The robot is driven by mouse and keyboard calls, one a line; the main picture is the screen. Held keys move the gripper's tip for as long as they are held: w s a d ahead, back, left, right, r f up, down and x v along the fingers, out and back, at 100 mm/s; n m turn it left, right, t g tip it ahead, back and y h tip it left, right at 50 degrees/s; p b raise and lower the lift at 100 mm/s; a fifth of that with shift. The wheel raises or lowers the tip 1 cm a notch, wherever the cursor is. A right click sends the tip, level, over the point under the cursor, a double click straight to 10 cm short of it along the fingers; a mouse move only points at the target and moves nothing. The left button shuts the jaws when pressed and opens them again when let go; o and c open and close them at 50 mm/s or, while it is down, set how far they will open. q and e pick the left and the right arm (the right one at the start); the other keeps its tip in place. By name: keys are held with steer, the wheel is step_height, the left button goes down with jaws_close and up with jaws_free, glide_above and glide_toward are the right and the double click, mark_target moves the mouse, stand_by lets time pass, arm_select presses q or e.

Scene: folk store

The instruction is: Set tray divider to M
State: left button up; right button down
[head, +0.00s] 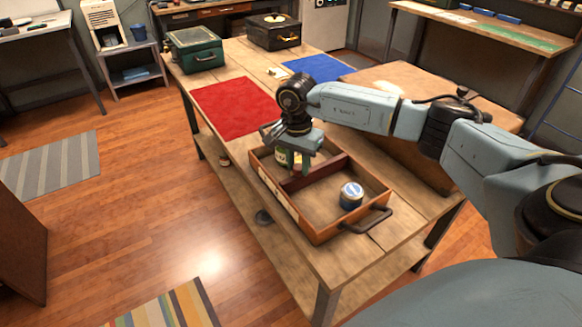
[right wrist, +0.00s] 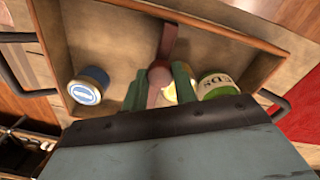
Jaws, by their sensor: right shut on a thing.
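A wooden tray (head: 322,234) with dark handles sits on the workbench. A dark red-brown divider (head: 322,173) crosses its inside, splitting it into two compartments; it also shows in the right wrist view (right wrist: 166,48). My right gripper (head: 300,170) reaches down into the tray, its green fingers (right wrist: 160,85) shut on the divider. No M mark is readable. My left gripper is not in view.
The workbench (head: 228,75) also carries a red mat (head: 236,107), a blue mat (head: 318,67), a green case (head: 195,49) and a dark box (head: 273,32). A large brown box or board (head: 400,85) lies right of the tray, partly behind my arm.

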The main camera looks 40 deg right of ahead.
steer(key=c, duration=1.5)
jaws_free()
steer(key=shift+c, duration=0.2)
steer(key=o, duration=0.4)
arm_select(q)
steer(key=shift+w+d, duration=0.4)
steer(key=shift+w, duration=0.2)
arm_select(e)
steer(key=shift+o, duration=0.2)
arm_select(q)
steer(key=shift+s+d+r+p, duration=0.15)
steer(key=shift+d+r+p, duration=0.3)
arm_select(e)
step_height(320, 180, up, 14)
steer(key=shift+w+f, duration=0.2)
steer(key=shift+f, duration=0.05)
steer(key=shift+a, duration=0.1)
